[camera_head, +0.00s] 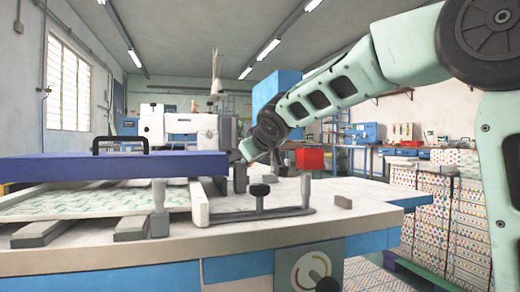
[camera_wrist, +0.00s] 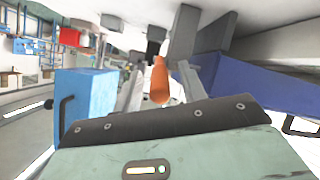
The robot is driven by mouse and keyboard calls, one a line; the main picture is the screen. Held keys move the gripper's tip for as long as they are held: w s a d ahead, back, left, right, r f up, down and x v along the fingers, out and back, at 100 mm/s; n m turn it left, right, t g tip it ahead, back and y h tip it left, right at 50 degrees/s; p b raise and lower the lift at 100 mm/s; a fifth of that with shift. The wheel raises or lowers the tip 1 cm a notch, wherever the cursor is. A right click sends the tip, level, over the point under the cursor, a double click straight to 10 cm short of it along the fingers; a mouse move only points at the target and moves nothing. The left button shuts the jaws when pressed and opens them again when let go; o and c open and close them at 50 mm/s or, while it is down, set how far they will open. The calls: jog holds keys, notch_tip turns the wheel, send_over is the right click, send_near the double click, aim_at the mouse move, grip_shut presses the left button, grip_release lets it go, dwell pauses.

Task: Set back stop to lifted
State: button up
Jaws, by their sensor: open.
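My gripper (camera_wrist: 162,92) is open in the wrist view, with its two pale fingers spread apart. An orange, rounded handle-like piece (camera_wrist: 160,78) shows between the fingers; I cannot tell whether either finger touches it. Grey blocks (camera_wrist: 184,32) stand beyond it. In the head view, my arm reaches down from the upper right to the machine table, and its end is near a dark grey upright piece (camera_head: 240,178) by the blue plate. The fingertips are too small to make out there. I cannot tell for certain which part is the back stop, or its position.
A blue plate (camera_head: 110,168) with a black handle (camera_head: 120,145) lies left of my gripper, above a patterned sheet (camera_head: 110,203). A grey bar with a black knob (camera_head: 260,190) sits in front. The white tabletop (camera_head: 360,194) is mostly clear on the right. A dial (camera_head: 304,270) is below.

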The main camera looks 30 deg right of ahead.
jog(key=b+v, duration=0.9)
jog(key=v, duration=0.8)
dwell(0.5)
